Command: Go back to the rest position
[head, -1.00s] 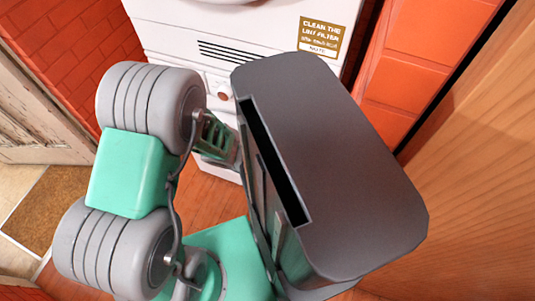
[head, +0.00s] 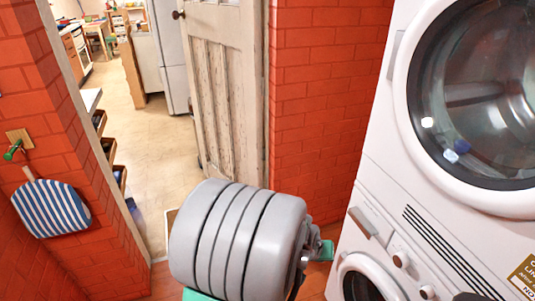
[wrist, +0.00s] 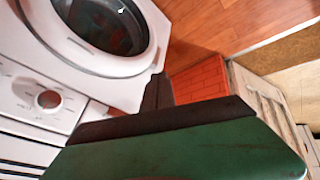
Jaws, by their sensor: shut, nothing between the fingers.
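My gripper (wrist: 157,92) shows in the wrist view as dark fingers closed together beyond a dark-edged green body. Nothing is held between them. The fingers stand out in front of the white washing machine (wrist: 93,108) and the floor, apparently touching neither. In the head view my arm's grey ribbed joint fills the bottom centre, and the fingers cannot be made out there.
A stacked white dryer (head: 395,135) stands close on the right, with a round glass door above. Red brick walls (head: 325,90) flank an open doorway with a worn door (head: 222,80). A striped bat-shaped item (head: 52,207) hangs at left. Pale floor (head: 160,150) beyond is clear.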

